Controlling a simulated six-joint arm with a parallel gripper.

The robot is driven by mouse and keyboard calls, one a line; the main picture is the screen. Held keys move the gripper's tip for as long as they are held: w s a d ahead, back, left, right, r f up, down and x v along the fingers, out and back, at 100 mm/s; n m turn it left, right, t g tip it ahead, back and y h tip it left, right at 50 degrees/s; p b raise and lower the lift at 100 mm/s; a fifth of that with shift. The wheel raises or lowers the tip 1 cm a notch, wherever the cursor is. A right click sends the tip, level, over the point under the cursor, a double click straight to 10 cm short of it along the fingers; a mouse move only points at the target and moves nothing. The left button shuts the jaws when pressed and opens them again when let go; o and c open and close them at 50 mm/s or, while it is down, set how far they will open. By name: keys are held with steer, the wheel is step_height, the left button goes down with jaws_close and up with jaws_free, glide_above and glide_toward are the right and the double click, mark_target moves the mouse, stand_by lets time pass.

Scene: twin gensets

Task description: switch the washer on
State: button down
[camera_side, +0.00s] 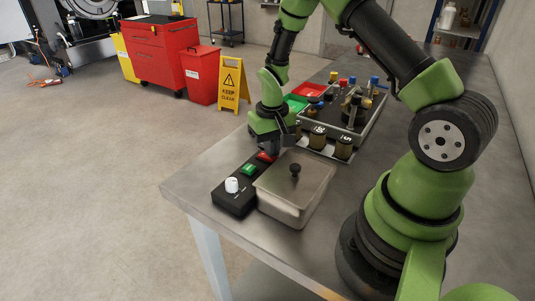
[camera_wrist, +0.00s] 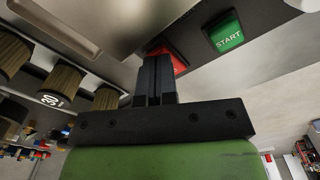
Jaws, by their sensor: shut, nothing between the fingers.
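A dark control box (camera_side: 233,201) at the table's front edge carries a white knob (camera_side: 232,185), a green button (camera_side: 249,169) and a red button (camera_side: 265,156). In the wrist view the green button (camera_wrist: 227,34) reads START. The red button (camera_wrist: 180,65) is partly hidden behind my fingers there. Beside the box is a steel tank (camera_side: 285,207) with a lid and black knob, seemingly the washer. My gripper (camera_side: 274,150) is shut and empty, pointing down at the red-button end of the box. It also shows in the wrist view (camera_wrist: 158,58). I cannot tell whether it touches the red button.
Behind my gripper stand several brown cylinders marked with numbers (camera_side: 318,137) and a tray (camera_side: 338,127) of assorted parts. Green (camera_side: 296,103) and red (camera_side: 310,90) bins lie beyond. A yellow sign (camera_side: 234,86) stands on the floor. The table's left front corner is clear.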

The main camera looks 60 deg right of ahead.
steer(key=shift+f, duration=0.4)
steer(key=shift+r, duration=3.5)
steer(key=shift+r, duration=0.15)
steer(key=s+a+r+t, duration=0.2)
steer(key=s+a+r, duration=0.15)
steer(key=r, duration=0.45)
steer(key=s+a+r+t, duration=0.2)
steer(key=a+r, duration=0.2)
steer(key=r, duration=0.3)
steer(key=s+a+r+n+t+y, duration=0.1)
steer(key=s+a+r, duration=0.1)
steer(key=s, duration=0.3)
steer(key=s+a+r+n+t+y, duration=0.1)
steer(key=s+a+r+t, duration=0.1)
steer(key=s, duration=0.3)
steer(key=shift+s+a+r, duration=0.2)
steer(key=shift+a+r, duration=0.2)
steer(key=shift+r, duration=0.1)
